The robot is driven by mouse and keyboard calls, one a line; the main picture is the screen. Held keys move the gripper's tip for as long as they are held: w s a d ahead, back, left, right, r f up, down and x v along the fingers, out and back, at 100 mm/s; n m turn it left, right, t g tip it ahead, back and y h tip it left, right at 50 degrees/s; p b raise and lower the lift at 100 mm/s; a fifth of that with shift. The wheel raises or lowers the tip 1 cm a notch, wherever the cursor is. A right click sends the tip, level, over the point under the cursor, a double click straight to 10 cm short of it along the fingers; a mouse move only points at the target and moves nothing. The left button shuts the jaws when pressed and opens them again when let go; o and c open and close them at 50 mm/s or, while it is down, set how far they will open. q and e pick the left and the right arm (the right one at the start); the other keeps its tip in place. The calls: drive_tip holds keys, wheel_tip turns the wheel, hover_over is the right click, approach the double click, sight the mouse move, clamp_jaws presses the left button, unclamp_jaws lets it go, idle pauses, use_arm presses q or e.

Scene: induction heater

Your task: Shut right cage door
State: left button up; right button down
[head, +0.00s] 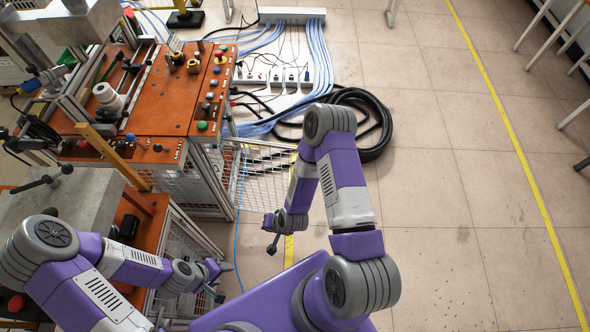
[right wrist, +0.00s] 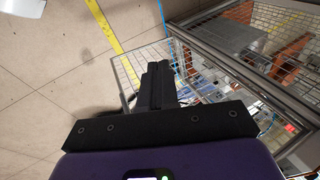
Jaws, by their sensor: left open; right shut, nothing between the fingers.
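The right cage door (head: 262,180) is a wire mesh panel. It stands open, sticking out to the right from the metal corner post of the cage under the orange bench. In the right wrist view the mesh door (right wrist: 132,68) shows behind my fingers, joined to the cage frame at right. My right gripper (head: 272,243) is shut and empty, in front of the door in the head view; its shut fingers (right wrist: 155,85) overlap the door in the wrist view. I cannot tell whether they touch it. My left gripper (head: 221,281) is open, low beside the nearer cage.
The orange control bench (head: 160,100) with knobs and buttons stands at left. A coiled black hose (head: 375,125) and blue cables (head: 320,60) lie on the floor behind the door. The tiled floor at right is free, crossed by a yellow line (head: 500,110).

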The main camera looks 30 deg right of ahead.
drive_tip(key=w+d+f+m+t+h+p, duration=0.25)
drive_tip(key=w+d+m+t+h, duration=0.25)
drive_tip(key=m, duration=0.4)
use_arm(q)
wheel_tip(320, 180, up, 6)
drive_tip(key=s+p, duration=0.1)
drive_tip(key=p, duration=0.2)
use_arm(e)
drive_tip(key=s+d+r+m+t+h, duration=0.2)
drive_tip(key=s+d+m+h, duration=0.1)
drive_tip(key=d+m+h, duration=0.5)
use_arm(q)
wheel_tip(320, 180, down, 11)
drive_tip(key=b, duration=1.1)
drive_tip(key=shift+r, duration=0.15)
use_arm(e)
drive_tip(key=shift+m+y, duration=0.5)
drive_tip(key=x, duration=0.4)
drive_tip(key=w+a+r+x, duration=0.1)
drive_tip(key=x, duration=0.3)
drive_tip(key=w+x, duration=0.1)
drive_tip(key=x, duration=0.3)
drive_tip(key=shift+w+r, duration=0.1)
drive_tip(key=shift+w, duration=0.1)
